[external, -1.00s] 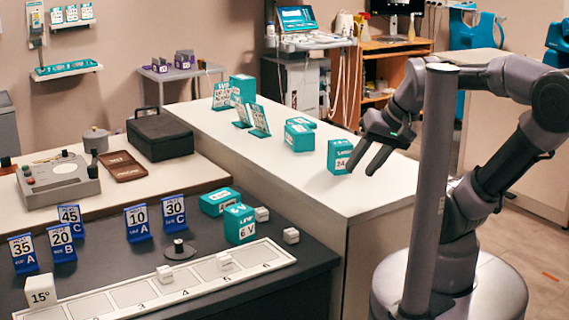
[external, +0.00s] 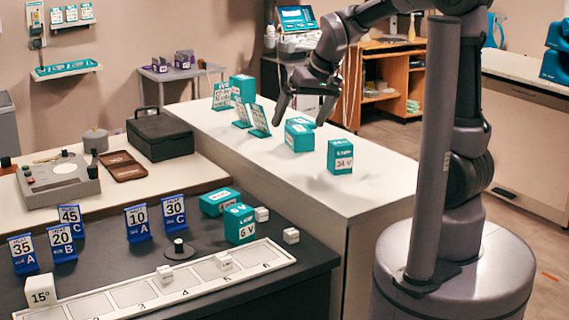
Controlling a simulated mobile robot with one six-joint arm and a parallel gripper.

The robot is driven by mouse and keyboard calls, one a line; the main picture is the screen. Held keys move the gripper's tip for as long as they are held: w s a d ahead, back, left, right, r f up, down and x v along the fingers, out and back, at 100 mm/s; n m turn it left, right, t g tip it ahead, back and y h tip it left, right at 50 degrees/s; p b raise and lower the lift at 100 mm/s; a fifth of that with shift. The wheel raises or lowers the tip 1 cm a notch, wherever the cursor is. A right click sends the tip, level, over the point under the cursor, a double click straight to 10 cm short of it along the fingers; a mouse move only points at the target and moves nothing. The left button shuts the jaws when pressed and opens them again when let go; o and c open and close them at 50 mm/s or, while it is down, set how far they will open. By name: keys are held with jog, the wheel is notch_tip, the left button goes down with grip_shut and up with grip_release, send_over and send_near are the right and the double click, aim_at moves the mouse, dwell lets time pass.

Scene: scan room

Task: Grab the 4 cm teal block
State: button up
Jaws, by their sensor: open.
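Several teal blocks are in view, and I cannot read a 4 cm mark on any of them. On the white counter, one teal block (external: 340,157) stands nearest the front, with a white label. A second teal block (external: 299,139) lies behind it to the left, with another teal piece partly hidden behind. A taller teal block (external: 242,88) stands farther back. Two more, a lying teal block (external: 219,202) and an upright teal block (external: 239,224), are on the dark table. My gripper (external: 300,119) is open and empty, pointing down around the second block in the picture; its exact height is unclear.
Teal-backed cards (external: 258,121) stand left of my gripper on the white counter (external: 290,180). The counter's front right part is clear. Blue number cards (external: 138,223), white cubes (external: 291,236) and a numbered strip (external: 130,293) are on the dark table.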

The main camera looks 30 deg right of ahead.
jog(key=w+a+f+n+p, duration=0.1)
jog(key=w+a+p, duration=0.15)
jog(key=w, duration=0.45)
jog(key=n, duration=0.3)
send_over(225, 198)
jog(key=s, duration=0.1)
jog(key=shift+g, duration=0.3)
jog(key=f, duration=2.1)
jog(key=shift+d, duration=0.25)
jog(key=x, duration=0.2)
jog(key=b+x, duration=0.1)
jog(key=x, duration=0.1)
jog(key=b+x, duration=0.1)
jog(key=x, duration=0.1)
jog(key=shift+s+f, duration=0.15)
jog(key=shift+s, duration=0.2)
jog(key=c, duration=1.4)
